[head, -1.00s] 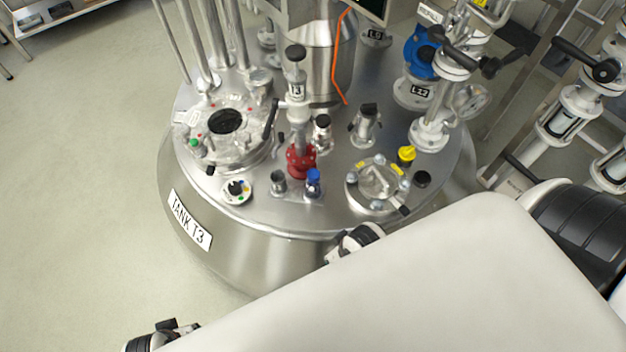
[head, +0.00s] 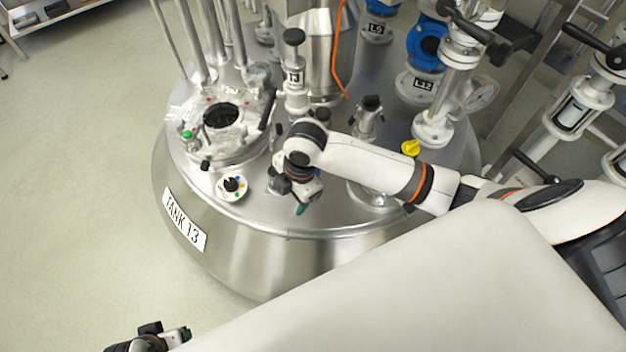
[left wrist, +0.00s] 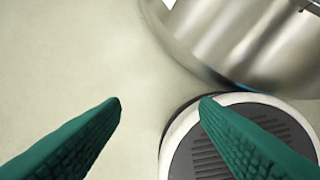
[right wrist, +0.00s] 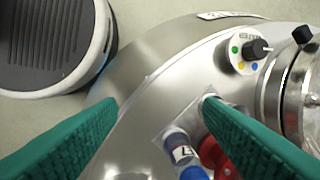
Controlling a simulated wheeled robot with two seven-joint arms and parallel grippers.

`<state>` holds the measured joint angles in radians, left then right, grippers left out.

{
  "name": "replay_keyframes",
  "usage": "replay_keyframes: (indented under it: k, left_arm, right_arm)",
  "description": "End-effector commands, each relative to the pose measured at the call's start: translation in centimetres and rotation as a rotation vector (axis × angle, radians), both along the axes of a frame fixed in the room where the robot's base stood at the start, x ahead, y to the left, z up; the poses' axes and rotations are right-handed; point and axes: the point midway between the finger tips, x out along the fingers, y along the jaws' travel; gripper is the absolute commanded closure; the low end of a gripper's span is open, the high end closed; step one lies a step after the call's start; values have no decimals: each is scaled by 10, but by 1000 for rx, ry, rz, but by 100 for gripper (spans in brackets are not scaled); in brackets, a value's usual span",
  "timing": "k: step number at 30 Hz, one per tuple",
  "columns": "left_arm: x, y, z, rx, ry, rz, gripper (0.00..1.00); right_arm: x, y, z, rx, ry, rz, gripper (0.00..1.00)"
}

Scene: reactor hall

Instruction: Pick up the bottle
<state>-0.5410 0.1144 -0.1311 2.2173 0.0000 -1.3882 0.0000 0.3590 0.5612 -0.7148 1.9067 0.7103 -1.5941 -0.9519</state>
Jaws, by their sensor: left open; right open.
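The bottle (right wrist: 181,152), small with blue and white parts and a dark-marked label, shows in the right wrist view on the steel tank lid. It lies between the directions of my two green fingers, nearer the right one, and is not gripped. My right gripper (right wrist: 160,102) is open above the lid. In the head view my right gripper (head: 302,207) and wrist cover the place of the bottle, so it is hidden there. My left gripper (left wrist: 160,102) is open and empty, away from the tank lid; it also shows low in the head view (head: 186,335).
A red flange (right wrist: 216,157) stands close beside the bottle. A selector knob (head: 232,187) and a round hatch (head: 222,140) lie to the left on the lid. A valve marked L12 (head: 424,88) and a yellow cap (head: 411,148) stand to the right.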

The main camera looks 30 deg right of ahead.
Motion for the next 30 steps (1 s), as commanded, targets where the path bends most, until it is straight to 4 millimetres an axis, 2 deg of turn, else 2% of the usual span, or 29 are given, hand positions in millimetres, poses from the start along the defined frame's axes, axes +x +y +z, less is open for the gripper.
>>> replay_keyframes:
  k: [1,3,6,11,14,16,24,30]
  left_arm:
    - [0,0,-7,0,5,0,44]
    - [1,-1,-15,1,8,-1,44]
    - [2,-1,-25,0,10,-1,44]
    - [2,-1,-33,0,12,-2,44]
    - [2,-1,-30,0,9,-2,44]
    - [2,-1,-23,0,3,-1,44]
    - [-6,1,23,-1,-21,2,44]
    - [-11,2,39,-1,-25,3,44]
  right_arm:
    - [19,-19,6,-50,0,75,39]
    - [36,-41,13,-97,17,168,39]
    - [55,-68,24,-142,41,258,39]
    - [70,-95,36,-171,64,328,39]
    - [73,-100,33,-174,71,343,39]
    - [73,-101,24,-175,73,348,39]
    - [72,-99,-19,-174,71,347,39]
    - [73,-99,-30,-174,68,347,39]
